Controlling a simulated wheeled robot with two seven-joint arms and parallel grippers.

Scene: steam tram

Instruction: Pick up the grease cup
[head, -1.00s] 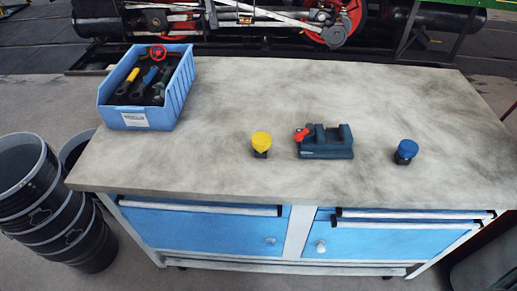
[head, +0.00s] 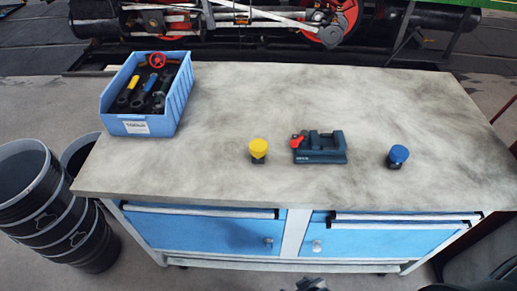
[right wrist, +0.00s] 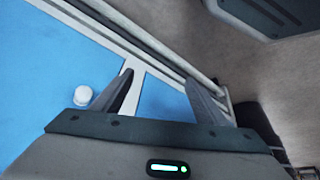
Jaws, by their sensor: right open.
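Two small cups with dark bases stand upright on the workbench top (head: 330,95). One has a yellow cap (head: 258,148), left of the dark vise, and one has a blue cap (head: 398,154), right of it. I cannot tell which is the grease cup. My right gripper (right wrist: 166,88) is open and empty in the right wrist view, facing the blue cabinet front below the bench top. A dark part of my right arm or gripper (head: 312,284) shows at the bottom edge of the head view. No cup shows in the wrist view. My left gripper is out of view.
The dark vise with a red part (head: 320,148) sits between the two cups. A blue bin (head: 150,125) of tools stands at the back left. Stacked black buckets (head: 35,205) stand left of the bench. The rest of the bench top is clear.

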